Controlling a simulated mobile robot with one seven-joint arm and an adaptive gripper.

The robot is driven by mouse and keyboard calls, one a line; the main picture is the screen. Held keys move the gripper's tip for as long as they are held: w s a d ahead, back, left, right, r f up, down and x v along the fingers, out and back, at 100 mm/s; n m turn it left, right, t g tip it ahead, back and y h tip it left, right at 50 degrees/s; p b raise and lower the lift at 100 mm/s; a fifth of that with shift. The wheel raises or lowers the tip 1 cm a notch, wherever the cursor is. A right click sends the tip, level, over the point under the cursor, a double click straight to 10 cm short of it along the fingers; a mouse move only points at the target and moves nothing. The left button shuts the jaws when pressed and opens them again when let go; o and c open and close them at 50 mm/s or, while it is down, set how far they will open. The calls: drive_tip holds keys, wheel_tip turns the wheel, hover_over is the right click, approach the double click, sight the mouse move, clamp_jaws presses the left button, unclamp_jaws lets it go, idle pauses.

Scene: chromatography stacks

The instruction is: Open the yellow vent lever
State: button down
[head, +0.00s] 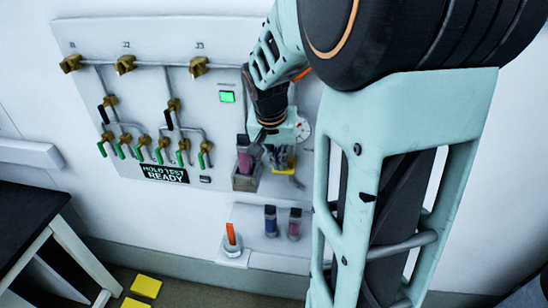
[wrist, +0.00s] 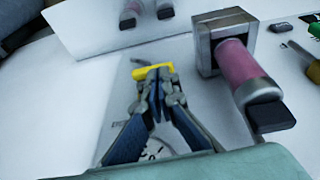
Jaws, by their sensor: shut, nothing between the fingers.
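The yellow vent lever (wrist: 152,70) shows in the wrist view just past my fingertips, as a short yellow bar. It also shows in the head view (head: 291,161), low on the wall panel and partly hidden by my gripper. My gripper (wrist: 160,78) is shut and empty, with its blue-grey fingers pointing at the lever. The fingertips overlap the lever's lower edge in the picture; I cannot tell whether they touch it. A round dial gauge (wrist: 157,150) lies behind the fingers.
A pink column (wrist: 240,65) in a square metal holder (wrist: 205,48) stands close beside my gripper. The panel (head: 75,40) carries brass valves with green and black levers and a "HOLD TEST READY" sign (head: 165,174). A shelf (head: 255,226) below holds two columns.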

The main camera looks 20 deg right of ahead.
drive_tip(key=shift+w+a+f+g+h+b, duration=0.15)
drive_tip(key=shift+f+g+h+b, duration=0.1)
drive_tip(key=shift+h+b, duration=0.25)
drive_tip(key=shift+w+a+f+g+h+b, duration=0.1)
drive_tip(key=shift+g+h+b, duration=0.2)
drive_tip(key=shift+b, duration=0.3)
drive_tip(key=h+b, duration=0.1)
drive_tip(key=f+g+b, duration=0.1)
drive_tip(key=shift+w+a+n+h+b, duration=0.15)
drive_tip(key=shift+a+n+h+b, duration=0.15)
drive_tip(key=shift+h+b, duration=0.1)
drive_tip(key=shift+f+b, duration=0.3)
drive_tip(key=shift+b, duration=0.35)
drive_tip(key=shift+w+a+f+b, duration=0.1)
drive_tip(key=shift+a+f+b, duration=0.1)
drive_tip(key=shift+f+b, duration=0.8)
drive_tip(key=shift+r, duration=0.35)
drive_tip(key=v, duration=1.2)
drive_tip(key=shift+d+f, duration=0.1)
drive_tip(key=shift+d, duration=0.05)
